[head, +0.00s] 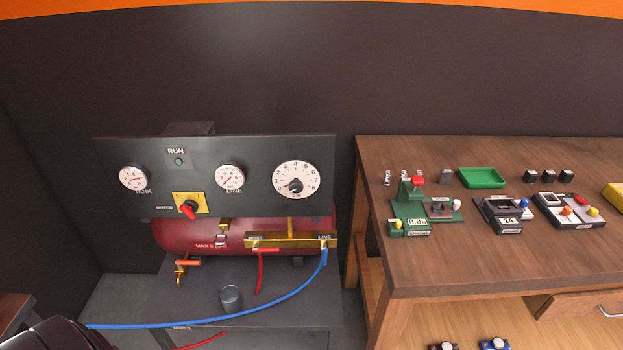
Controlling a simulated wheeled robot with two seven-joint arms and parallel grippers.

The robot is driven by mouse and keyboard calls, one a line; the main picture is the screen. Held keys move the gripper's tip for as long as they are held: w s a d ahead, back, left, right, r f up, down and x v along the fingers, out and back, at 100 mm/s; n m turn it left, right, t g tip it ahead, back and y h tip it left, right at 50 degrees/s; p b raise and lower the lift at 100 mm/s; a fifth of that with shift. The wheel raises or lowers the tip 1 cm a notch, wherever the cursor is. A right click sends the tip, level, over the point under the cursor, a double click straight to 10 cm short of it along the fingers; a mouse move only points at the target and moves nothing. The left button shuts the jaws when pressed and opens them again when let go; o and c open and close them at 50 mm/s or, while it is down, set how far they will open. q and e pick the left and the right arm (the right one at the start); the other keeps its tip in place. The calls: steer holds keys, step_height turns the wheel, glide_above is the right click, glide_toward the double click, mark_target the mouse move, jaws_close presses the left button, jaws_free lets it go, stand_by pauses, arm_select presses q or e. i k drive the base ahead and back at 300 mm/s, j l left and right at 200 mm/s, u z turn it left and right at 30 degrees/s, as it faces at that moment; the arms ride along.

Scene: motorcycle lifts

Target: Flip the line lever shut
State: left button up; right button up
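A brass manifold (290,241) sits at the front right of a dark red compressor tank (185,236). A blue hose (270,306) runs from this end down and to the left. The manifold's left outlet has a red lever or fitting and a red hose (261,274). Neither of my grippers is in view.
A dark panel (255,205) with gauges, a RUN lamp and a red motor switch (188,209) stands above the tank. A grey cup (231,298) stands on the grey stand below. A wooden bench (460,260) with several small devices is close on the right.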

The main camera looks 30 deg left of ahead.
mark_target(325, 256)
steer(key=i+j+u, duration=0.55)
steer(key=i+j, duration=0.15)
steer(key=k+z, duration=0.3)
steer(key=z, duration=0.35)
steer(key=k+l, duration=0.05)
